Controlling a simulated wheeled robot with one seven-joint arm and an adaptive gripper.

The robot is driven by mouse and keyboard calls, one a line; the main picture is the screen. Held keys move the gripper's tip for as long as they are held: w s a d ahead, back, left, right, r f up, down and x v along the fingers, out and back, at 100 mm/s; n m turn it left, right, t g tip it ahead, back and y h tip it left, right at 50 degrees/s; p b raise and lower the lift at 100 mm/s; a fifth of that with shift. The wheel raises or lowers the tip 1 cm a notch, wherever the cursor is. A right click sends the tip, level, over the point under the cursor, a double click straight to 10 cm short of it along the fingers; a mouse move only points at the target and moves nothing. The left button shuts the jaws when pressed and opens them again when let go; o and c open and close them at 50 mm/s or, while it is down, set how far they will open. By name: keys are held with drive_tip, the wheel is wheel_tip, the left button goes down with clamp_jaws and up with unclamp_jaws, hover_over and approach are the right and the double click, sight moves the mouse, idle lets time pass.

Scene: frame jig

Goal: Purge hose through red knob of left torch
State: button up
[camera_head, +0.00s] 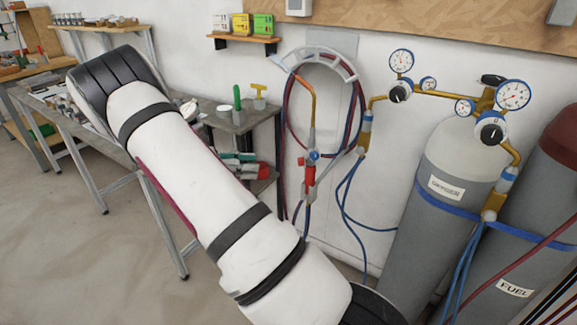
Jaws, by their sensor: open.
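A torch hangs upright against the wall right of the middle, its bent brass tube (313,105) reaching up to the hose hanger. Low on the torch is a red part (310,174), with a small blue knob (313,155) just above it. Which red piece is the knob is too small to tell for sure. Red and blue hoses (287,110) hang looped over the grey hanger (325,58) behind the torch. Only this torch shows clearly. My white arm crosses the picture from lower right to upper left, left of the torch. My gripper is out of view.
A grey gas cylinder (448,165) and a fuel cylinder (540,215) stand at right, with gauges (513,94) above. Blue hoses (345,205) hang beside them. A workbench (240,120) with tools stands left of the torch. Bare floor (70,260) lies at left.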

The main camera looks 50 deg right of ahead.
wheel_tip(320, 180, down, 4)
drive_tip(key=w+d+n+h, duration=0.2)
drive_tip(key=p, duration=0.1)
approach(302, 161)
drive_tip(key=w+x, duration=0.1)
drive_tip(key=x, duration=0.6)
drive_tip(key=shift+s+d+f+g, duration=0.25)
drive_tip(key=shift+d+f+g, duration=0.15)
drive_tip(key=shift+d, duration=0.15)
clamp_jaws()
